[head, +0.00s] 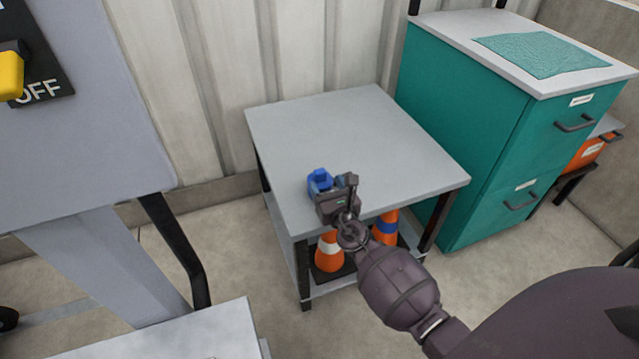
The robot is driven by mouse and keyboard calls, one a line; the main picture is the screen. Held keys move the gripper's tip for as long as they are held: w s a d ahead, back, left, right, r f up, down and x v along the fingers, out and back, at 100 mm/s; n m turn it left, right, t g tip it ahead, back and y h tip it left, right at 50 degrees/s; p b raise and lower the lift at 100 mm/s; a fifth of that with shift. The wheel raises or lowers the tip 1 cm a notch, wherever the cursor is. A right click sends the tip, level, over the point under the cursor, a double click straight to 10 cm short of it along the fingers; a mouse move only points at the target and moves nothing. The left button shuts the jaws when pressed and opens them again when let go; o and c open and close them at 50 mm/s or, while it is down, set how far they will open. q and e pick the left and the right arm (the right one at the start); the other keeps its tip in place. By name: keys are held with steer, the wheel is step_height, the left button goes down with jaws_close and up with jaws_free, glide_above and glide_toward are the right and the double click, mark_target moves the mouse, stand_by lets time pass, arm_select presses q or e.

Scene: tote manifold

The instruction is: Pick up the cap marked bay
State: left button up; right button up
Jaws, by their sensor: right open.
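A small blue cap (320,178) is on the grey table top, near its front left part. I cannot read any marking on it. My right gripper (335,185) is at the cap, its arm coming in from the lower right. The gripper is open, with one finger seen to the right of the cap. The gripper's body hides the near side of the cap. I cannot tell whether the fingers touch it. My left gripper is not in view.
The rest of the grey table (345,125) is bare. Orange cones (328,252) stand on its lower shelf. A teal drawer cabinet (480,130) with a teal mat (540,52) stands to the right. A grey panel marked OFF (90,110) is at left.

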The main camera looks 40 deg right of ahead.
mark_target(322, 177)
steer(key=x, duration=0.3)
steer(key=shift+w+d+f+b, duration=0.1)
steer(key=shift+w+f+b, duration=0.05)
steer(key=shift+w+b, duration=0.2)
steer(key=shift+w+d, duration=0.2)
steer(key=shift+w, duration=0.5)
steer(key=c, duration=1.1)
